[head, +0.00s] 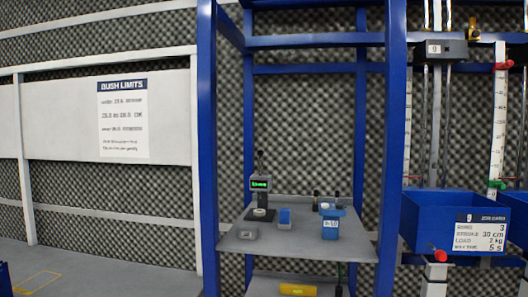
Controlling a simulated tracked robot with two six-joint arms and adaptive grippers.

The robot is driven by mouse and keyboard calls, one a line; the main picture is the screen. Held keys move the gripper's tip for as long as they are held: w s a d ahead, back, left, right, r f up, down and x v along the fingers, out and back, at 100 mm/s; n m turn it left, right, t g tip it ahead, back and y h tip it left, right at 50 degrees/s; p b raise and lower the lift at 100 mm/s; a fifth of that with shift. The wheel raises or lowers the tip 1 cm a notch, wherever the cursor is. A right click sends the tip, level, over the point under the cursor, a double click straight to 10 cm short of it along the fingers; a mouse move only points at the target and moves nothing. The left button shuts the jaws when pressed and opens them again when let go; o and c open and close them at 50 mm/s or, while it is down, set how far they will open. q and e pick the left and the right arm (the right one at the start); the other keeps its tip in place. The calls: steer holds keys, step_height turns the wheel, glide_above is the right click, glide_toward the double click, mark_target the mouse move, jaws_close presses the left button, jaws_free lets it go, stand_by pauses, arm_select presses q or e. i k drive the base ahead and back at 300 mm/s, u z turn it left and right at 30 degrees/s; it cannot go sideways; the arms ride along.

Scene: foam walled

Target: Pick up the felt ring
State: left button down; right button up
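A small pale round piece (259,212) sits at the foot of a dark gauge (260,184) with a green display, on the grey shelf (300,247) inside the blue frame. It may be the felt ring, but it is too small to be sure. No other ring shows clearly. Neither of my grippers is in the head view.
On the same shelf are a grey block (247,232), a blue block (284,218) and a blue labelled container (330,222). Blue uprights (208,150) flank the shelf. A yellow item (298,290) lies below. A blue bin (425,222) hangs at right.

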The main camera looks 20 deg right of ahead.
mark_target(260, 213)
steer(key=z, duration=0.15)
steer(key=k, duration=0.85)
steer(key=z, duration=0.4)
steer(key=i, duration=1)
steer(key=u, duration=0.1)
